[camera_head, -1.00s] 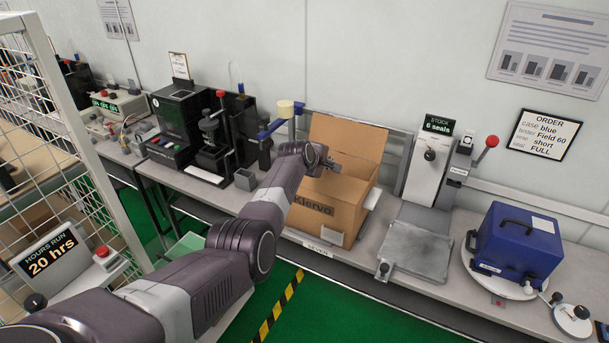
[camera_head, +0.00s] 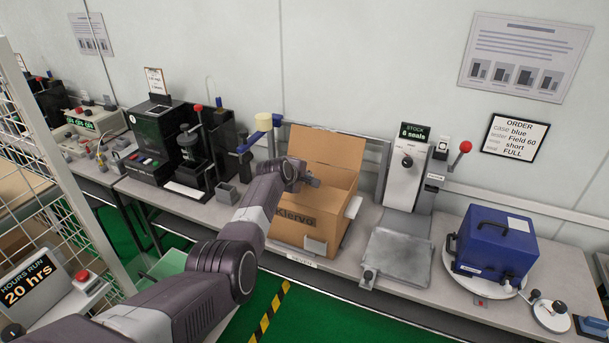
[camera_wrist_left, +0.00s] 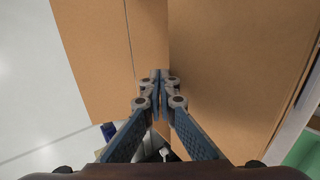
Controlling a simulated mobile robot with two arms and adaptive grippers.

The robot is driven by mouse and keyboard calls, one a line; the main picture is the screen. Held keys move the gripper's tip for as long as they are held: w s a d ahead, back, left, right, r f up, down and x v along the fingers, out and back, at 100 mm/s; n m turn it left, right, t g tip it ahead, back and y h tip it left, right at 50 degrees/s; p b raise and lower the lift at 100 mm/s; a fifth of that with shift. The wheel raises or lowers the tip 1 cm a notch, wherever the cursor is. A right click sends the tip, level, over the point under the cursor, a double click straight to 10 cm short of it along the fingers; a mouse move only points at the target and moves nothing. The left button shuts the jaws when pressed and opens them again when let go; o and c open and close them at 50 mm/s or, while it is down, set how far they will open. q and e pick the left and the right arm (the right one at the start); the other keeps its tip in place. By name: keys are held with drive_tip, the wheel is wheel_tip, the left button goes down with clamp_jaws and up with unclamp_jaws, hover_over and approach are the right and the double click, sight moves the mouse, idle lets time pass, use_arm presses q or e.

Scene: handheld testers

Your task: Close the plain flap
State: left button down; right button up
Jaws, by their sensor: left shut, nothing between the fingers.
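A brown cardboard box (camera_head: 295,229) marked "Klervo" stands on the bench. A plain cardboard flap (camera_head: 315,148) stands upright at its back edge, leaning slightly toward the wall. My left gripper (camera_head: 313,181) is over the box's top, in front of that flap. In the left wrist view the left gripper's fingers (camera_wrist_left: 160,75) are shut together with nothing between them. Cardboard panels (camera_wrist_left: 230,70) fill most of that view. I cannot tell whether the fingertips touch the cardboard. My left arm hides the box's left side. My right gripper is not in view.
Black testers (camera_head: 158,138) stand at the left. A wire fence (camera_head: 45,170) is nearer.

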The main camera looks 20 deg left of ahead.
use_arm(q)
drive_tip(key=shift+s+f+p, duration=0.2)
drive_tip(key=shift+s+p, duration=0.2)
drive_tip(key=shift+r+p, duration=0.3)
drive_tip(key=shift+r, duration=0.05)
wheel_tip(320, 180, up, 4)
drive_tip(key=p, duration=0.3)
drive_tip(key=shift+w+a+f, duration=0.1)
drive_tip(key=shift+w+a, duration=0.05)
wheel_tip(320, 180, up, 10)
drive_tip(key=b, duration=0.2)
drive_tip(key=shift+d, duration=0.2)
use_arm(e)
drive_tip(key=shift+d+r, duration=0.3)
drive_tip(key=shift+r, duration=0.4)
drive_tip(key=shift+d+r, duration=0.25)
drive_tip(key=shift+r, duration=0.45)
